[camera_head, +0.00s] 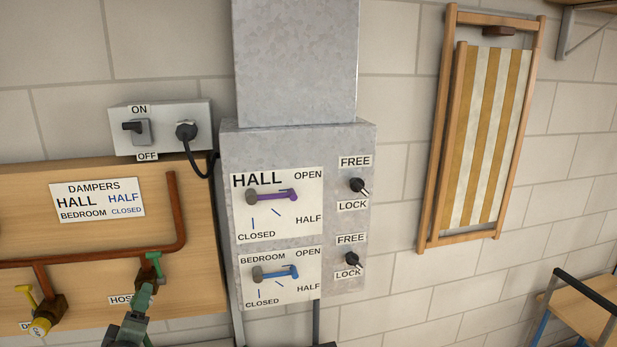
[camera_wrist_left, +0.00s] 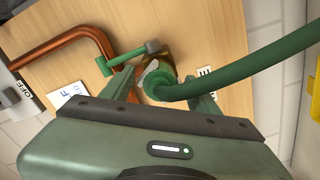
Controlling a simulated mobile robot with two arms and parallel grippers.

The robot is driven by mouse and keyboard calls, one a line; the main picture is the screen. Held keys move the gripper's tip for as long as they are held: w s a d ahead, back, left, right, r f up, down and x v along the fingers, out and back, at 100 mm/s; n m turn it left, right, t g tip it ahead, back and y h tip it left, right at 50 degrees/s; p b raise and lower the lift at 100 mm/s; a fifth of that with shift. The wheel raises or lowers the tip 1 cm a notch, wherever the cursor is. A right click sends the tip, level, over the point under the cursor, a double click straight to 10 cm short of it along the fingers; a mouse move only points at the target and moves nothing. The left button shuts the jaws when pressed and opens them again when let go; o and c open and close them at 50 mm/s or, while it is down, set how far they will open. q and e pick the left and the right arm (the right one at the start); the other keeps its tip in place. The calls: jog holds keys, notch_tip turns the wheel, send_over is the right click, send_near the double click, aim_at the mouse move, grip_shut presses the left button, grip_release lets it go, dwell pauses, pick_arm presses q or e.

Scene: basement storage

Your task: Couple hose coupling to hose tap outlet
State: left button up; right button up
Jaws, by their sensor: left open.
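The hose tap, with a green lever handle (camera_head: 153,264), is on the copper pipe of the wooden board; in the left wrist view its lever (camera_wrist_left: 122,60) and brass body (camera_wrist_left: 163,62) show. The green hose coupling (camera_wrist_left: 157,84), on the end of a green hose (camera_wrist_left: 255,66), is right at the tap's outlet in the left wrist view. I cannot tell whether it is fully seated. My left gripper (camera_head: 145,292) is open, its fingers (camera_wrist_left: 165,90) on either side of the coupling. The gripper hides most of the coupling and outlet in the head view.
A copper pipe (camera_head: 178,215) runs above. The grey damper box (camera_head: 228,170) with levers stands close right. A folded deckchair (camera_head: 487,130) hangs farther right.

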pick_arm(q)
jog(key=p+v, duration=0.4)
jog(key=v, duration=0.5)
dwell(0.4)
jog(key=shift+w, duration=0.1)
dwell(1.4)
jog(key=s+d+f+m+g+h+b, duration=0.1)
jog(key=s+d+f+m+g+b, duration=0.2)
jog(key=f, duration=1.1)
jog(key=s+d+f+m+g+h+b, duration=0.15)
jog(key=s+d+f+m, duration=0.35)
jog(key=f, duration=0.9)
jog(key=s+d+f+g+h+b, duration=0.15)
jog(key=s+f+g, duration=0.3)
jog(key=f, duration=1.05)
jog(key=s+d+f+m+g+b, duration=0.1)
jog(key=s+f+m+g+b, duration=0.1)
jog(key=s+f, duration=0.6)
jog(key=s+d+f+m+g+b, duration=0.1)
jog(key=s+f+m+g+b, duration=0.1)
jog(key=s+f, duration=0.6)
jog(key=s+d+f+m+g+b, duration=0.1)
jog(key=s+f+m+g, duration=0.2)
jog(key=s, duration=1.6)
notch_tip(320, 180, down, 5)
jog(key=shift+s+d+r+m+g+b, duration=0.1)
jog(key=shift+s+d+m+g+b, duration=0.25)
jog(key=shift+m, duration=0.75)
